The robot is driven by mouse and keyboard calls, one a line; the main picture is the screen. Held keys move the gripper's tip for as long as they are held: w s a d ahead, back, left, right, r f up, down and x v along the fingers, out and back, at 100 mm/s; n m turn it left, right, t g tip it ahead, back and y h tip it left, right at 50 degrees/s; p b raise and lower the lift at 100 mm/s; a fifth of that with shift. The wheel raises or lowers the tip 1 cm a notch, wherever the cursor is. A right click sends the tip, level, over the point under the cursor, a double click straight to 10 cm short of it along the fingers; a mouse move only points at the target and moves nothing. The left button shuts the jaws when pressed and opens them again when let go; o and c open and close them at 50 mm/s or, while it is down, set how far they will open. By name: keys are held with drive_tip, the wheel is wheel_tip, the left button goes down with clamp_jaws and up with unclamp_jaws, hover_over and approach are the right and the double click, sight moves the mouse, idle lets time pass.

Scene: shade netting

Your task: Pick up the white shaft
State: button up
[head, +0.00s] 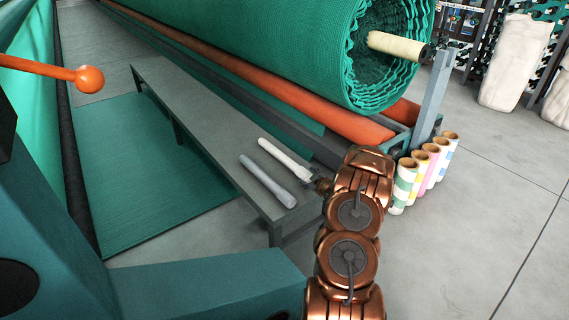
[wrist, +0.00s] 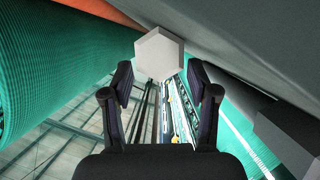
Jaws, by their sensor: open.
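The white shaft (head: 282,156) lies on the grey bench, beside a grey shaft (head: 266,182) that runs roughly parallel to it. My gripper (head: 312,181) is at the near end of the white shaft, low by the bench's right edge. In the wrist view my gripper (wrist: 160,78) is open, with one dark finger on each side. The pale hexagonal end of the white shaft (wrist: 160,52) faces the camera, centred between the fingertips. I cannot tell whether it is inside the fingers or just past them. Neither finger visibly touches it.
The long grey bench (head: 180,100) is bare toward its far end. A big green netting roll (head: 290,40) and an orange roller (head: 330,113) lie behind it. Several striped rolls (head: 420,172) stand right of my arm. An orange ball-ended lever (head: 88,79) is at left.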

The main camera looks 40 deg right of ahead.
drive_tip(key=shift+x, duration=0.8)
clamp_jaws()
